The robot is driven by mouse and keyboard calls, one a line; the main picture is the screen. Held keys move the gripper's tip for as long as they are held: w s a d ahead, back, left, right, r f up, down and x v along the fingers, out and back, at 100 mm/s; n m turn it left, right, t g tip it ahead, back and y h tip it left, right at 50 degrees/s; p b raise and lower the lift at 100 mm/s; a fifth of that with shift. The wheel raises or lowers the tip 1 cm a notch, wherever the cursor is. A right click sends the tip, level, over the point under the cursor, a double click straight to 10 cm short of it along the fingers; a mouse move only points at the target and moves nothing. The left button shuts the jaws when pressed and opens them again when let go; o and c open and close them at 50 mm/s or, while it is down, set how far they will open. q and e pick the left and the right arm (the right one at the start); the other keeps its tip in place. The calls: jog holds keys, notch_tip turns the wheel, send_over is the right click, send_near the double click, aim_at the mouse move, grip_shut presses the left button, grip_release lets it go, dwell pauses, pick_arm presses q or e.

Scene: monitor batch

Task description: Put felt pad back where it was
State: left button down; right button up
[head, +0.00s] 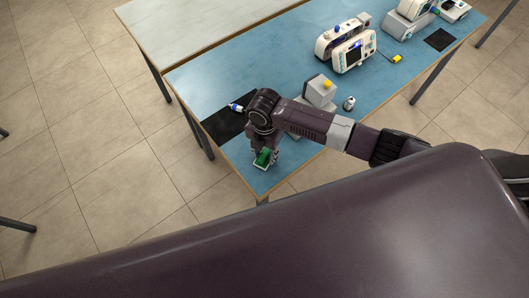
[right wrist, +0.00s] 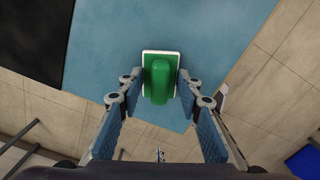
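A green piece on a white base, which I take to be the felt pad (head: 263,158), is at my right fingertips near the table's front left corner. It also shows in the right wrist view (right wrist: 160,80). My right gripper (head: 264,160) points down, with its two fingers (right wrist: 160,90) close against the pad's left and right sides. It looks shut on the pad. I cannot tell whether the pad touches the blue table top (head: 215,90). My left gripper is not in view.
A grey box with a yellow top (head: 319,90) and a small white item (head: 349,103) stand to the right. White devices (head: 350,50) stand further back.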

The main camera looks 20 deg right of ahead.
aim_at(265, 154)
notch_tip(265, 154, up, 12)
jog(key=b, duration=0.2)
dwell(0.4)
jog(key=shift+r, duration=0.1)
